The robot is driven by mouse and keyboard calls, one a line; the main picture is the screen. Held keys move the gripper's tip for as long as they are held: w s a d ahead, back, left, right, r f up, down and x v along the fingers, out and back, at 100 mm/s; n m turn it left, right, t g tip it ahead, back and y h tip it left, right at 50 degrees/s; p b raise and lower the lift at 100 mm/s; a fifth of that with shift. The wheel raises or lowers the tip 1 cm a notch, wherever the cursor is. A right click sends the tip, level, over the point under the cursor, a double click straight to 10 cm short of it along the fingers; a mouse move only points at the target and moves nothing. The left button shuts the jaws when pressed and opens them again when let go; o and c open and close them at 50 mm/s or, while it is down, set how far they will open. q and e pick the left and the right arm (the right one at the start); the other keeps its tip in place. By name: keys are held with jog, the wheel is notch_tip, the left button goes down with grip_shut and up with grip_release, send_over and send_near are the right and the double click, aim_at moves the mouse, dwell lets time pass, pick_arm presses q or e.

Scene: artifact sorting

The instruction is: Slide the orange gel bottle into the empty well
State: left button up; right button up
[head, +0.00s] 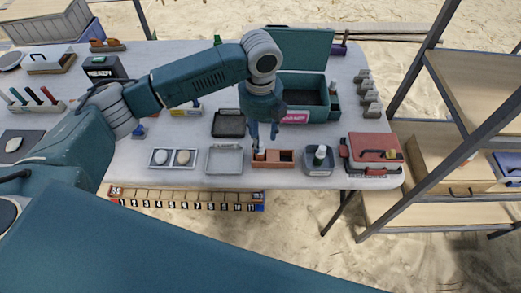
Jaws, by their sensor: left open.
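My left gripper (264,136) points straight down, open, just above a small orange-brown tray (273,165) with wells near the table's front edge. A small pale and orange item, possibly the orange gel bottle (260,154), stands in the tray's left well, just below the fingers. It is too small to tell for sure, and the fingers partly cover it. The well on the right (286,156) looks empty. My right gripper is not in view.
A large green box (303,90) stands behind.

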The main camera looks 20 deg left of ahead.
pick_arm(q)
jog(key=shift+f, duration=0.65)
notch_tip(320, 180, down, 5)
jog(key=shift+s+r+p, duration=0.1)
jog(key=shift+s+p, duration=0.05)
jog(key=shift+p, duration=0.5)
jog(key=shift+c, duration=1.3)
grip_shut()
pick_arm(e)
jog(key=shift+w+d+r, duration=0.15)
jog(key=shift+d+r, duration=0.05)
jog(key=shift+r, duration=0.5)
